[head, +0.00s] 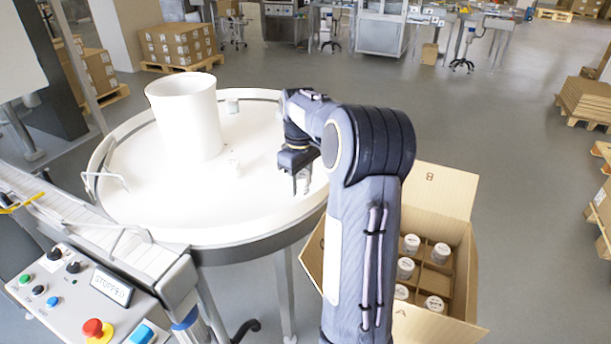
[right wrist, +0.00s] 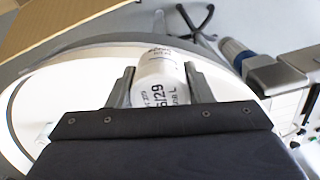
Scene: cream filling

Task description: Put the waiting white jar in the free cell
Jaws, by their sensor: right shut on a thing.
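My right gripper (head: 302,178) is over the right part of the round white table. It is shut on a white jar, which shows clearly in the right wrist view (right wrist: 159,85) between the two fingers (right wrist: 160,78), with printed label text facing the camera. In the head view the held jar is mostly hidden by the gripper. The open carton (head: 447,188) stands on the right, with brown dividers and several white-lidded jars (head: 434,303) in its cells. An empty-looking cell (head: 432,278) lies among them. My right arm hides the carton's left part. My left gripper is out of view.
The round table (head: 200,232) carries a tall white cylinder (head: 187,118) and a small white piece (head: 234,160). A conveyor (head: 110,235) and control panel (head: 75,300) with a "STOPPED" display are at the left. The carton's raised flaps surround its opening.

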